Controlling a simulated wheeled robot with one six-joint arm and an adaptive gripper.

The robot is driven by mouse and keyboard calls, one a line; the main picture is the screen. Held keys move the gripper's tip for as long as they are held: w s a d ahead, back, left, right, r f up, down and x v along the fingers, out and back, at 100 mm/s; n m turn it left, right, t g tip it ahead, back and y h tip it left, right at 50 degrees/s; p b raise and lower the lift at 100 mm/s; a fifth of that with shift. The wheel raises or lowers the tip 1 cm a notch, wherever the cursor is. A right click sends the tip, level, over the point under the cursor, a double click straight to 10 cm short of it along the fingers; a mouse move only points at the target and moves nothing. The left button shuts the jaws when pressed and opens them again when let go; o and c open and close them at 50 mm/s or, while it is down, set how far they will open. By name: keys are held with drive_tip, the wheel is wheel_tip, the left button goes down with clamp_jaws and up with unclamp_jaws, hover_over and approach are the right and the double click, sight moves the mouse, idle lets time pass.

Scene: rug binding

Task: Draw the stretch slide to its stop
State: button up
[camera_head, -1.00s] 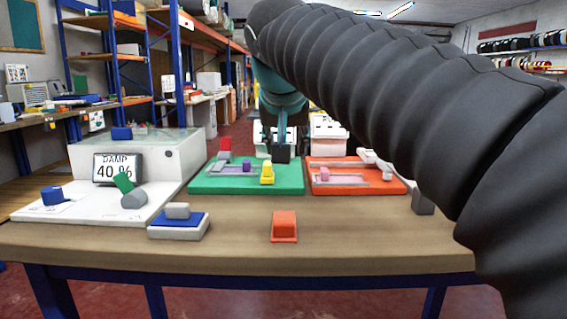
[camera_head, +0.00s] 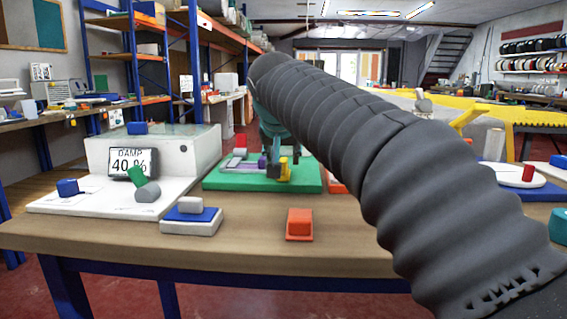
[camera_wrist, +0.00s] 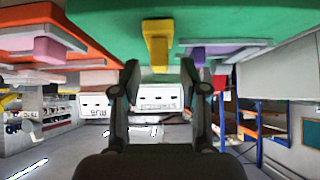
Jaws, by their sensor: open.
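A green board (camera_head: 222,184) lies on the table with a yellow upright piece (camera_head: 285,172) at its right and a purple block (camera_head: 262,161) left of that. Which one is the stretch slide, I cannot tell. My gripper (camera_head: 280,160) is low over the board, close to the yellow piece and partly hidden. In the wrist view, which shows the scene upside down, my gripper (camera_wrist: 160,70) is open, its two fingers apart. The yellow piece (camera_wrist: 157,38) lies in line with the gap between them; contact is unclear. The purple block (camera_wrist: 197,55) is off to one side.
An orange board (camera_wrist: 90,38) lies beside the green one, mostly hidden behind my arm in the head view. A grey box with a "DAMP 40 %" display (camera_head: 135,164), a blue-topped block (camera_head: 190,221) and an orange block (camera_head: 299,222) stand nearby.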

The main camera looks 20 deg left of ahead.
drive_tip(key=shift+x, duration=1.2)
clamp_jaws()
